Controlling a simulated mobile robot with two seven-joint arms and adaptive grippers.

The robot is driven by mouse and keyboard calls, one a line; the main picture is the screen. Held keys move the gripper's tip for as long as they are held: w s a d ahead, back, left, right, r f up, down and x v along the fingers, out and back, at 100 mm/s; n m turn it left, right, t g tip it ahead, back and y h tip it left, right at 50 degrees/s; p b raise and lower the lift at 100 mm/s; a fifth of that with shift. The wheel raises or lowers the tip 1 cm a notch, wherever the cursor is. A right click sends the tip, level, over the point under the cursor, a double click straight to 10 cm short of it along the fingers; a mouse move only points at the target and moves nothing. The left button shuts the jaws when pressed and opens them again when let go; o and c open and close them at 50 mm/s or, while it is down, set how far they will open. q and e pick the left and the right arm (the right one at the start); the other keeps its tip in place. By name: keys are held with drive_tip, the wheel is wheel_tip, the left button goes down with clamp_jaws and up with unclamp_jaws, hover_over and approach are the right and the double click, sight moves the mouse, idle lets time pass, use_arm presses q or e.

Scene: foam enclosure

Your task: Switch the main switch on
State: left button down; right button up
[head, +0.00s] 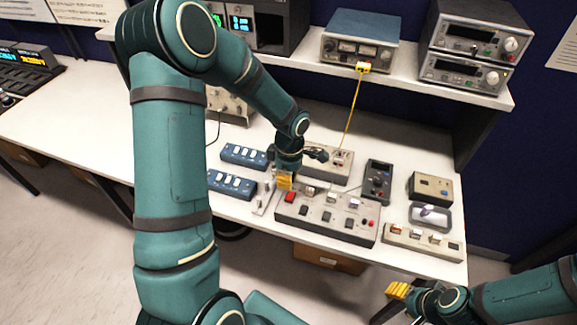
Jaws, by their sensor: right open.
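A grey switch box (327,216) with several switches lies on the table near its front edge. A red switch (290,197) sits at its left end. No label is readable, so I cannot tell which switch is the main one. My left gripper (285,183) points down at the left end of this box, just above or beside the red switch. Its yellow fingertips look close together, but whether they are shut or touching anything is unclear. My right gripper (398,290) is open and empty, low in front of the table's edge at the right.
Blue switch boxes (232,184) lie left of the grey box. A dark handheld device (377,179), a tan box (431,187) and a beige switch strip (423,243) lie to the right. Instruments (357,40) stand on the shelf behind, with a yellow cable (352,112) hanging down.

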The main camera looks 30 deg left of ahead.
sight(287, 196)
use_arm(q)
drive_tip(key=f, duration=0.5)
drive_tip(key=shift+s, duration=0.3)
